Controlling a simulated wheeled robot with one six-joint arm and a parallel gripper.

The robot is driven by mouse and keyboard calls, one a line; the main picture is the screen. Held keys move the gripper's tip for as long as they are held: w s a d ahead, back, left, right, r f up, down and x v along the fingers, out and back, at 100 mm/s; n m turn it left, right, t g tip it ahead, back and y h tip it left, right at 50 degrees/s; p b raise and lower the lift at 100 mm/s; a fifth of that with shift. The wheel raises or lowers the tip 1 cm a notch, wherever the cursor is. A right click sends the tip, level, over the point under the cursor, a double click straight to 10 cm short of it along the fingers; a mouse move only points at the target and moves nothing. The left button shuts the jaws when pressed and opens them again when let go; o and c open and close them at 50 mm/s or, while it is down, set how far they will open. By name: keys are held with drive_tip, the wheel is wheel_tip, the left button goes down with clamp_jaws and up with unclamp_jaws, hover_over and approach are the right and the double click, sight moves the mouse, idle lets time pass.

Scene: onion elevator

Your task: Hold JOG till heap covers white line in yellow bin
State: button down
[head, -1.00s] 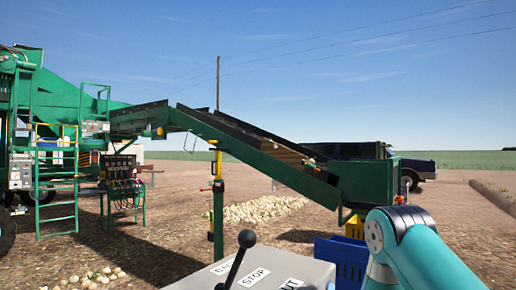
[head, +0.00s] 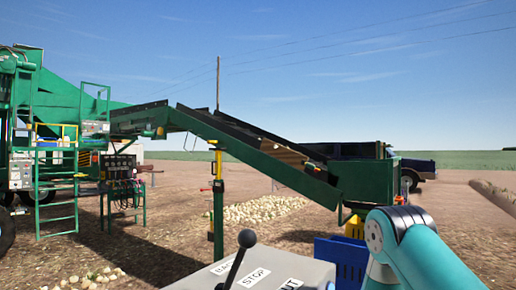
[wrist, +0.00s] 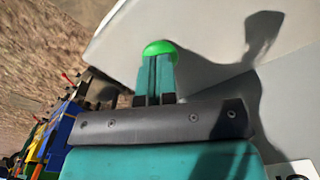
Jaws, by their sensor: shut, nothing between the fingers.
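In the wrist view my gripper (wrist: 157,62) is shut and empty, with its fingertips at a round green button (wrist: 160,46) on the pale grey control box. The fingertips hide the button's near part; whether it is pressed in cannot be told. No JOG label is readable. In the head view the yellow bin (head: 355,227) stands below the conveyor's discharge end, partly hidden by my arm and the blue bin. Its inside, the heap and any white line are not visible. The green conveyor (head: 253,153) slopes down toward the bin, with a few onions near its lower end.
The control box (head: 270,271) carries a black lever (head: 236,260) and a STOP label. A blue bin (head: 340,255) stands in front of the yellow one. Onion heaps (head: 262,209) lie on the ground. A dark truck (head: 420,168) is parked behind.

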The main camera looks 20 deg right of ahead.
wheel_tip(320, 180, up, 7)
drive_tip(key=p, duration=0.5)
drive_tip(key=shift+r, duration=0.15)
idle(2.4)
drive_tip(key=s+a+r+t, duration=0.1)
drive_tip(key=s+a+r, duration=0.2)
drive_tip(key=r, duration=0.5)
drive_tip(key=s+a+r+m+t, duration=0.1)
drive_tip(key=s+a+r, duration=0.1)
drive_tip(key=s+r, duration=0.35)
drive_tip(key=s+a+r+t, duration=0.1)
drive_tip(key=s+a+r, duration=0.15)
drive_tip(key=r, duration=0.65)
drive_tip(key=s+a+r+n+g+y+b, duration=0.1)
drive_tip(key=s+a+r+n+y, duration=0.1)
drive_tip(key=s+a, duration=0.3)
drive_tip(key=s+a+r+n+g+y, duration=0.2)
drive_tip(key=s+a+r+n, duration=0.2)
drive_tip(key=a, duration=0.6)
drive_tip(key=shift+s+r+n+b, duration=0.35)
drive_tip(key=shift+s+r, duration=0.35)
drive_tip(key=shift+s, duration=0.45)
